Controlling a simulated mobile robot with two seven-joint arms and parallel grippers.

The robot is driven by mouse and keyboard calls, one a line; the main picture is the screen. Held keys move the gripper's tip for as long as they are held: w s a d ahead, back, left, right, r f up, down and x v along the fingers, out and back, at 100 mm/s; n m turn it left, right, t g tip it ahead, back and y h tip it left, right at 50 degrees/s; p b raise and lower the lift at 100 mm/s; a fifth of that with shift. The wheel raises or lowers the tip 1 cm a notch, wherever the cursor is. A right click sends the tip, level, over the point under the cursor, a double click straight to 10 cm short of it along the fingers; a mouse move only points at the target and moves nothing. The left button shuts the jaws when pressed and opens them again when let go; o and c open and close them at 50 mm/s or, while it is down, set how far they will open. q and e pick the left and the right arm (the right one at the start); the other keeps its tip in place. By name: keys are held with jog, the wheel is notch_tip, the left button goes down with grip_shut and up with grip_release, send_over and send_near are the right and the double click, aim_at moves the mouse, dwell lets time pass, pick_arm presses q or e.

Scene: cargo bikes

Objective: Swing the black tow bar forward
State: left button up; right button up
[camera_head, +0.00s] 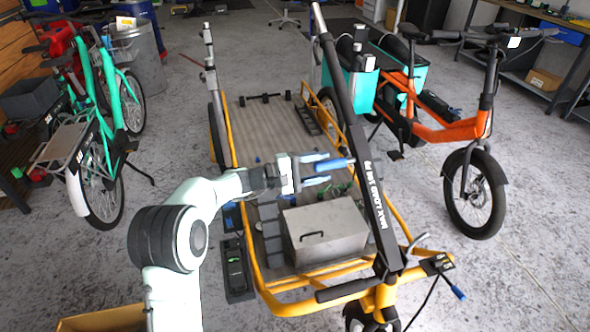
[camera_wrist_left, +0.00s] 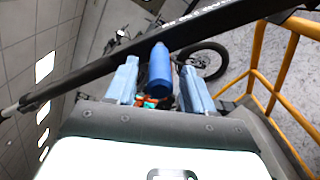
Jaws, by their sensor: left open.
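The black tow bar (camera_head: 345,105) rises at a tilt from the front of a yellow-framed cargo trailer (camera_head: 262,275), with white lettering on its lower part. It crosses the left wrist view diagonally (camera_wrist_left: 110,68). A blue grip (camera_head: 335,165) sticks out from the bar's side toward my left gripper (camera_head: 318,169). My left gripper is open, its two blue fingers on either side of the blue grip. In the left wrist view the grip (camera_wrist_left: 160,72) lies between the fingers (camera_wrist_left: 160,85), with visible gaps on both sides. My right gripper is in neither view.
A grey metal box (camera_head: 325,235) sits on the trailer's front deck beside the bar. An orange cargo bike (camera_head: 440,130) stands at the right and a green bike (camera_head: 95,150) at the left. Concrete floor in front right is open.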

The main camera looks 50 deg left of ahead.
pick_arm(q)
jog(key=p+v, duration=0.1)
jog(key=v, duration=1.1)
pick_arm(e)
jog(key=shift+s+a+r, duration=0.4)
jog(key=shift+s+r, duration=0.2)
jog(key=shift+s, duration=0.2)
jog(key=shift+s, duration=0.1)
